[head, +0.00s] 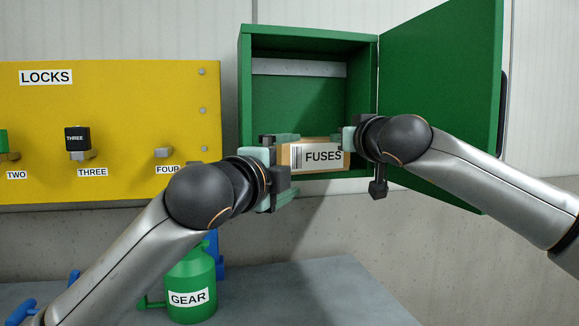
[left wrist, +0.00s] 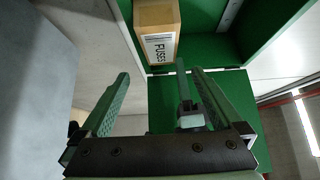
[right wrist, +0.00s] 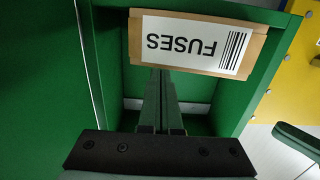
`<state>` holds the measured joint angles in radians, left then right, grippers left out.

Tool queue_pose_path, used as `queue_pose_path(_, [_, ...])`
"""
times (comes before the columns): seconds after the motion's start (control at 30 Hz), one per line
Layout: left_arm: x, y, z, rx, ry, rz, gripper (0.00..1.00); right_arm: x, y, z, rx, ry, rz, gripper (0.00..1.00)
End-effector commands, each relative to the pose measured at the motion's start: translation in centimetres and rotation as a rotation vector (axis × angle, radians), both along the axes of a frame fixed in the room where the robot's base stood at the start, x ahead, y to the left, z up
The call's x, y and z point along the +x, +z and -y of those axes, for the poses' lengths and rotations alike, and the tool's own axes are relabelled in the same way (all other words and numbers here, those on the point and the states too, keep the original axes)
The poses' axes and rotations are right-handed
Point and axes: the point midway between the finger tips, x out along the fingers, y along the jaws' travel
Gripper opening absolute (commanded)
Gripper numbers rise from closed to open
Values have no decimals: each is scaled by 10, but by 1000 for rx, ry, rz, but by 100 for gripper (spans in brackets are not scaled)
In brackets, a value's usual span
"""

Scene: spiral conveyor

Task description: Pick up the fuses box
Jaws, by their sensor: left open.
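The fuses box (head: 322,156) is a brown carton with a white "FUSES" label and barcode. It is at the lower front of the open green cabinet (head: 312,42). My left gripper (head: 290,165) is open at the box's left end; in the left wrist view the box (left wrist: 158,45) lies beyond its fingertips, between their lines. My right gripper (head: 349,138) is at the box's right end. In the right wrist view its fingers (right wrist: 161,80) are together, with nothing seen between them, and reach the box's edge (right wrist: 262,45). Whether they touch it is unclear.
The cabinet's green door (head: 445,90) stands open to the right. A yellow locks panel (head: 120,110) is on the left wall. A green "GEAR" can (head: 190,275) stands on the grey table (head: 330,290) below. The table's right part is clear.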

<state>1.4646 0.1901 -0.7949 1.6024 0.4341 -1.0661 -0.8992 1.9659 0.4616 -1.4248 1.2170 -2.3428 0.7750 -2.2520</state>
Motion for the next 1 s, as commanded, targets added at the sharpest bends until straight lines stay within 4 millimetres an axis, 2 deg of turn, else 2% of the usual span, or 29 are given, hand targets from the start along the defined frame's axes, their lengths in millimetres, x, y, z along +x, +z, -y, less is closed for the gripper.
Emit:
queue_pose_path(0.47, [6, 0, 4, -1, -1, 0, 100, 0, 0, 0, 0, 0, 0, 0])
queue_pose_path(1.0, [67, 1, 35, 0, 1, 0, 100, 0, 0, 0, 0, 0, 0, 0])
